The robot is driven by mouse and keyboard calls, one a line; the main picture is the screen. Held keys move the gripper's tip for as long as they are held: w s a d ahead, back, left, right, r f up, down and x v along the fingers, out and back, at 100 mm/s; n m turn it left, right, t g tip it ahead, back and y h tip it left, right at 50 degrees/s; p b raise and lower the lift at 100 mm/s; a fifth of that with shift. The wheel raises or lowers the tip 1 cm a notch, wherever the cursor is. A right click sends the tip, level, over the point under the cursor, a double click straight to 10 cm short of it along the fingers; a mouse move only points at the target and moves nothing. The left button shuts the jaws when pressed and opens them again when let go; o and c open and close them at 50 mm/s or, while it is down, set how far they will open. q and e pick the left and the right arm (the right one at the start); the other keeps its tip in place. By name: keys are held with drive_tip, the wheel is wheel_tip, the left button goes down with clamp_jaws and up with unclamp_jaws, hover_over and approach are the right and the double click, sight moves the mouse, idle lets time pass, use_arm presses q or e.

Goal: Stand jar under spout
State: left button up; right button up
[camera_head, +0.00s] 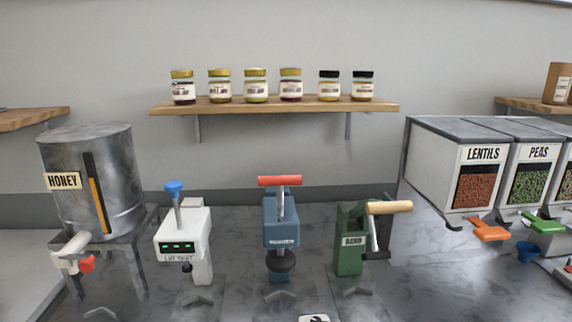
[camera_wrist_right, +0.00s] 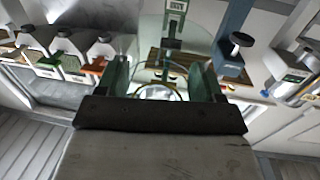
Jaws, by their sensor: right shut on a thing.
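In the right wrist view, my right gripper (camera_wrist_right: 165,84) is shut on a clear glass jar (camera_wrist_right: 157,92). Its rounded rim or base shows between the two fingers, and its contents cannot be told. Neither gripper shows in the head view. Several spouts are in the head view: the honey tank (camera_head: 118,165) has a pale spout (camera_head: 72,250) with a red tap at the left. The lentils bin (camera_head: 440,165) has an orange spout lever (camera_head: 489,230) and the peas bin (camera_head: 527,175) a green one (camera_head: 543,222), at the right. The jar is apart from the spouts in view.
A white lid tester (camera_head: 184,240), a blue press (camera_head: 281,225) and a green band machine (camera_head: 350,240) stand along the grey counter (camera_head: 235,285). A wooden shelf (camera_head: 275,105) with several filled jars hangs behind. A blue cup (camera_head: 527,252) is at the right.

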drive_tip(key=shift+y, duration=0.5)
drive_tip(key=a, duration=0.2)
drive_tip(key=s+a, duration=0.1)
drive_tip(key=a, duration=0.1)
drive_tip(key=shift+s+a+r, duration=0.1)
drive_tip(key=shift+s+r, duration=0.05)
idle(0.4)
drive_tip(key=w+d+r+m+h, duration=0.1)
drive_tip(key=w+d+r+h, duration=0.1)
drive_tip(key=d, duration=0.7)
drive_tip(key=w+d+r+m+h, duration=0.1)
drive_tip(key=w+d+r+h, duration=0.1)
drive_tip(key=d, duration=0.8)
drive_tip(key=shift+w+r, duration=0.65)
drive_tip(key=shift+w, duration=0.1)
